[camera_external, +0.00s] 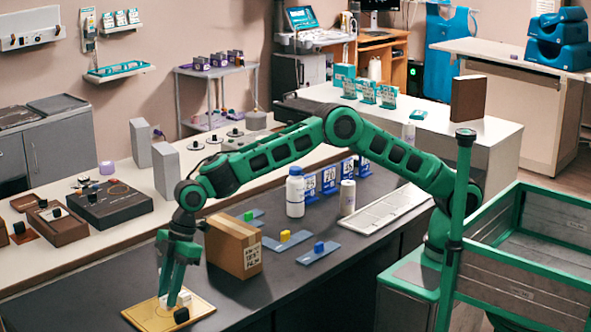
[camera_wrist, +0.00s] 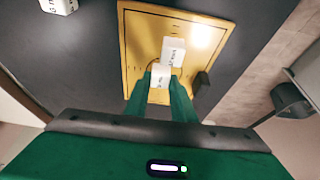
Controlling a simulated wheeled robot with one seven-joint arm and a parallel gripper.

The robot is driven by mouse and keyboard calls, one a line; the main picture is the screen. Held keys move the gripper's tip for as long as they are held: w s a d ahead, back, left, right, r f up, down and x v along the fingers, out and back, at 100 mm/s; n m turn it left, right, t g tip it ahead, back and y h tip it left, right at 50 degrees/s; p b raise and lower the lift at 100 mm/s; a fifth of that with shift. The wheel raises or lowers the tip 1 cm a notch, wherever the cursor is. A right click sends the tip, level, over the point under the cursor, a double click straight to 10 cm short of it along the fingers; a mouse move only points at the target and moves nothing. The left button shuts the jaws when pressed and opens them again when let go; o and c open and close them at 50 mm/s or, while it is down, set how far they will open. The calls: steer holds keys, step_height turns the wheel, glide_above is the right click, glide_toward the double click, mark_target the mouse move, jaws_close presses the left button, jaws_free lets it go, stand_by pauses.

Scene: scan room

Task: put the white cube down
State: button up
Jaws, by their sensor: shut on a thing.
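My gripper (camera_external: 170,296) points down over a yellow tray (camera_external: 202,305) at the front left of the dark counter. In the wrist view, the gripper (camera_wrist: 160,86) is shut on a white cube (camera_wrist: 159,96) with dark print. Another white block (camera_wrist: 173,50) shows just beyond the fingertips, over the yellow tray (camera_wrist: 142,30). I cannot tell whether the held cube touches the tray or that block. A black cube (camera_external: 181,315) sits at the tray's near right side. The fingers partly hide the white pieces in the external view.
A cardboard box (camera_external: 233,245) stands close right of my gripper. Behind it are blue strips with green, yellow and blue cubes (camera_external: 319,247). A white bottle (camera_external: 295,192) and a can (camera_external: 347,197) stand farther back. Dark counter is bare in front of the box.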

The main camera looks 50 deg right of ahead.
steer(key=shift+f, duration=0.1)
steer(key=o, duration=1)
steer(key=v, duration=1.2)
steer(key=shift+d, duration=0.1)
